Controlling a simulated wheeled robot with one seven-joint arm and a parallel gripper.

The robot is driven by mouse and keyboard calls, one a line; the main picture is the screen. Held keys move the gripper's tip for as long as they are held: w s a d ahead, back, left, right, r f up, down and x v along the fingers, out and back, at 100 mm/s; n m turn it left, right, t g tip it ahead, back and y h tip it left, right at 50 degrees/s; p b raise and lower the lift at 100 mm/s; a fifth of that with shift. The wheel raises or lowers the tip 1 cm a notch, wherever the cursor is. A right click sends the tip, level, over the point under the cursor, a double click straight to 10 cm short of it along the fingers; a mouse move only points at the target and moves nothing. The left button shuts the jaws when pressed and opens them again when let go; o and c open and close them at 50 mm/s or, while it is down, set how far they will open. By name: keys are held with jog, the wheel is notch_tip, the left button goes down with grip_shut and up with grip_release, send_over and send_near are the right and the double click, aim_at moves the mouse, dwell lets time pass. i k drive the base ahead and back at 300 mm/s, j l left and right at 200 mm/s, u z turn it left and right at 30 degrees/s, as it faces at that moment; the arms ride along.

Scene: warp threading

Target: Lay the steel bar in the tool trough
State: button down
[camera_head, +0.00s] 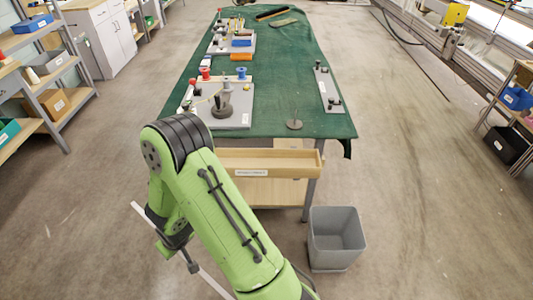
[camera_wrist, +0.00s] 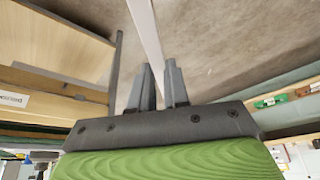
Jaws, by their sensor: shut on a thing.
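The steel bar (camera_head: 208,281) is long, thin and pale grey. In the head view it runs slantwise beside and behind my green arm, which hides part of it. In the wrist view the bar (camera_wrist: 146,30) runs from between the fingers to the top edge. My gripper (camera_wrist: 160,78) is shut on it, over the floor; in the head view my arm mostly hides the gripper. The tool trough (camera_head: 292,170) is a shallow wooden box with a white label at the front end of the green table, right of the bar. It also shows at left in the wrist view (camera_wrist: 60,85).
The green-covered table (camera_head: 290,60) holds grey plates, spools and a round weight. Shelves (camera_head: 45,95) line the left. The floor left of the table is open.

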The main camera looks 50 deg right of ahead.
aim_at(252, 165)
jog(key=i+z, duration=0.3)
jog(key=i+j+z, duration=0.15)
jog(key=i+z, duration=0.15)
jog(key=i, duration=0.2)
jog(key=i+l, duration=0.15)
jog(key=l, duration=0.15)
jog(key=i+l, duration=0.1)
jog(key=l, duration=0.25)
